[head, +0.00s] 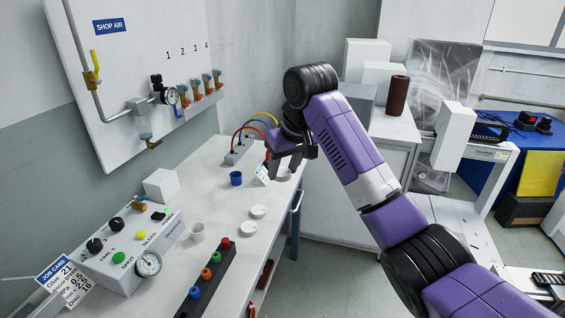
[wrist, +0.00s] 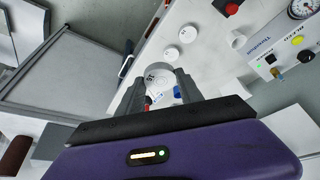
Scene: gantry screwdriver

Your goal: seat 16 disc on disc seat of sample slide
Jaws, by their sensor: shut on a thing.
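My gripper (wrist: 157,88) is shut on a white round disc (wrist: 158,74). The disc lies between the two grey fingertips and carries a dark printed mark that is too small to read surely. In the head view my gripper (head: 284,155) hangs over the far right part of the white bench, with the white disc (head: 284,174) just below it. Whether the disc touches the bench cannot be told. Two other white discs lie apart on the bench, a farther one (head: 258,211) and a nearer one (head: 253,225). I cannot make out the sample slide or its disc seat.
A blue cup (head: 236,178) and a small label card (head: 262,174) stand close left of my gripper. A white cup (head: 197,232), a control box (head: 130,250) with a gauge, and a dark rack (head: 208,280) with coloured caps occupy the nearer bench. Coloured hoses (head: 258,126) arch behind.

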